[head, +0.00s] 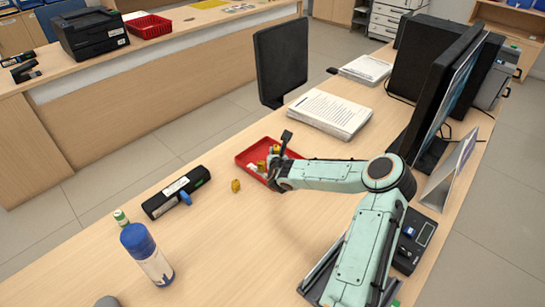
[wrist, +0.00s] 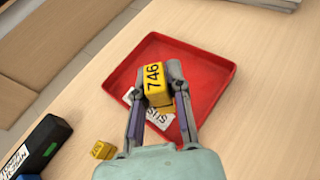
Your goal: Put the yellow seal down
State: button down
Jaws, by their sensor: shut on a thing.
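My gripper (wrist: 156,84) is shut on a yellow seal (wrist: 154,76), a small block marked 746, in the wrist view. The fingers hold it over the red tray (wrist: 215,66). I cannot tell whether the seal touches the tray floor. More yellow shows just below the held seal, partly hidden by the fingers. A white card (wrist: 160,118) with black letters lies in the tray behind the fingers. Another yellow block (wrist: 102,149) lies on the counter outside the tray. In the head view my gripper (head: 271,167) is at the red tray (head: 243,158), with yellow pieces between and beside the fingers.
The counter between the black device and my arm is mostly clear.

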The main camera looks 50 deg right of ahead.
jog(key=w+d+f, duration=0.6)
jog(key=w+f, duration=0.1)
jog(key=shift+w+d+f, duration=0.1)
jog(key=shift+d+f, duration=0.2)
jog(key=shift+d, duration=0.05)
jog(key=shift+w+d+f, duration=0.25)
jog(key=shift+f, duration=1.75)
jog(key=c, duration=1.4)
grip_release()
